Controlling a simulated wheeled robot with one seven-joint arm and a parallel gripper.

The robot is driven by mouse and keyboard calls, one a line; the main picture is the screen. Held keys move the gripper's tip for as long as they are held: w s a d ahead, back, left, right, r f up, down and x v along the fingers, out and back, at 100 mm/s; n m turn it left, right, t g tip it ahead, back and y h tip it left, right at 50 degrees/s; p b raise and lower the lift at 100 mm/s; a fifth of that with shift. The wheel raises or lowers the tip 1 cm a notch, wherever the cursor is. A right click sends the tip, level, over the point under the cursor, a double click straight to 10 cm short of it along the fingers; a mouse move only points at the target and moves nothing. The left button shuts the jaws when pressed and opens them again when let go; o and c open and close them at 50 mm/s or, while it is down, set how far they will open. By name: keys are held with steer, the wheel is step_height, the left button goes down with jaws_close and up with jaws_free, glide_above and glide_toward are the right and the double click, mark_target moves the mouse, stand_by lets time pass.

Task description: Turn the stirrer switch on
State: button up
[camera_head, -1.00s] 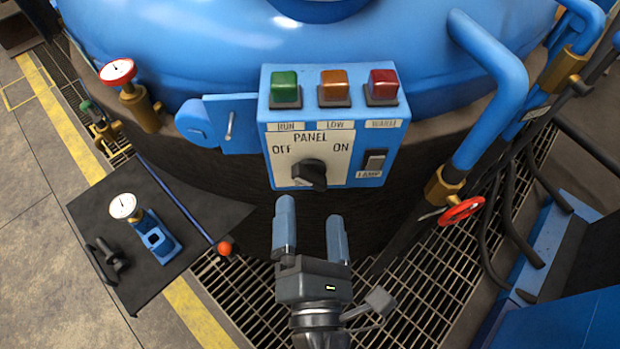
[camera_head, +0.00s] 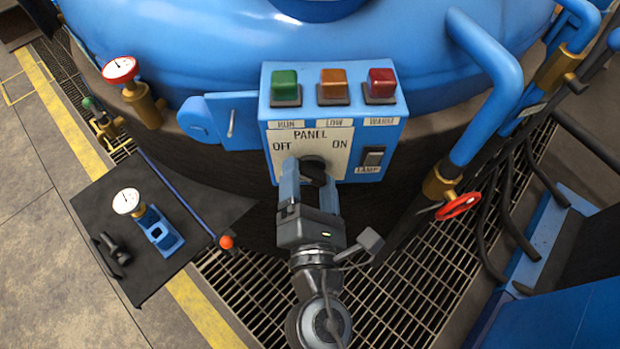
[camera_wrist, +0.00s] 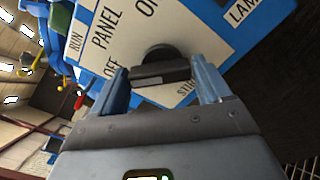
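The stirrer switch is a black rotary knob (camera_head: 314,168) on the panel's white plate, below and between the OFF and ON labels. It also shows in the wrist view (camera_wrist: 160,66), with a partly covered label starting "STI" beside it. My gripper (camera_head: 307,182) is at the panel face with its two blue fingers spread, one on each side of the knob. In the wrist view my gripper (camera_wrist: 162,82) has the knob's bar between its fingertips, with very little gap at either end. I cannot tell whether the fingers touch it. In the head view the fingers cover part of the knob.
The blue panel box (camera_head: 396,138) carries green, orange and red lamps and a lamp rocker switch (camera_head: 373,157) right of the knob. A red valve wheel (camera_head: 458,206) and blue pipe are at right. A dark table (camera_head: 115,215) with a gauge is at left.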

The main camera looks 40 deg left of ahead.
steer(key=c, duration=0.6)
steer(key=m+b, duration=0.1)
steer(key=m, duration=0.2)
steer(key=shift+w+d+m, duration=0.1)
steer(key=shift+m, duration=0.3)
steer(key=m+b, duration=0.2)
steer(key=m, duration=0.3)
steer(key=m+b, duration=0.1)
steer(key=m, duration=0.4)
steer(key=shift+w+d+f+b, duration=0.1)
steer(key=shift+b, duration=0.25)
steer(key=shift+m+b, duration=0.75)
steer(key=shift+m, duration=1.25)
